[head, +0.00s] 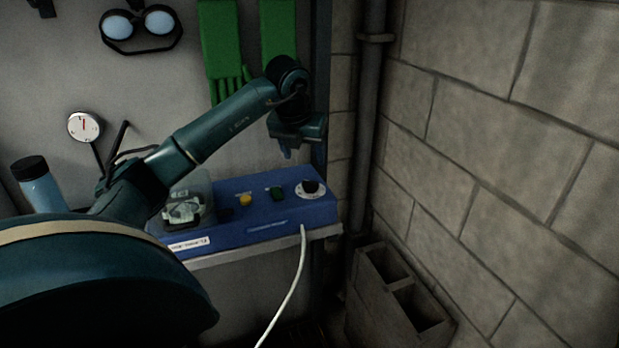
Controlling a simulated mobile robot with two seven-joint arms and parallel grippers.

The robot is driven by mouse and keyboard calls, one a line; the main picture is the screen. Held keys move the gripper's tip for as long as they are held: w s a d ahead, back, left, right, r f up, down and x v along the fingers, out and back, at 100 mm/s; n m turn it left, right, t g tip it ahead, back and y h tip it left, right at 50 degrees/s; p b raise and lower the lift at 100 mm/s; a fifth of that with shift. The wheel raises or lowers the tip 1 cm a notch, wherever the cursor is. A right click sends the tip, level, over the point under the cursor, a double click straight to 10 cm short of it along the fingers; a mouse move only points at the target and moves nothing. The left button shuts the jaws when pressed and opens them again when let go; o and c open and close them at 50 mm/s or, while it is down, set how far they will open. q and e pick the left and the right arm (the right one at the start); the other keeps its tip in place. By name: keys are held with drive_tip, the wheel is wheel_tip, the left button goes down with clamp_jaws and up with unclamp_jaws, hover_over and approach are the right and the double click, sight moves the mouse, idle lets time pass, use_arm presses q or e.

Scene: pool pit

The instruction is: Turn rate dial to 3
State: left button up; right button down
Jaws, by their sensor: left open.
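The rate dial (310,188) is a black knob on a white scale plate, at the right end of the top of a blue control box (262,213). The scale's numbers are too small to read. A yellow button (245,199) and a green button (277,193) sit to the left of the dial. My left gripper (287,153) is open and empty. It points down above the box, a little to the left of the dial and apart from it. My right gripper is not in view.
A clear cover (186,201) stands at the box's left end. The box rests on a narrow shelf (260,246). A white cable (292,290) hangs in front. Green gloves (221,50) hang behind. A block wall (500,150) and pipe (369,110) bound the right side.

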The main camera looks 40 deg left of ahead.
sight(310, 182)
use_arm(q)
drive_tip(key=p+x, duration=0.1)
drive_tip(key=x, duration=0.8)
drive_tip(key=shift+w+f, duration=0.1)
drive_tip(key=shift+f, duration=0.25)
drive_tip(key=shift+c, duration=0.2)
drive_tip(key=c, duration=1)
drive_tip(key=shift+o, duration=0.2)
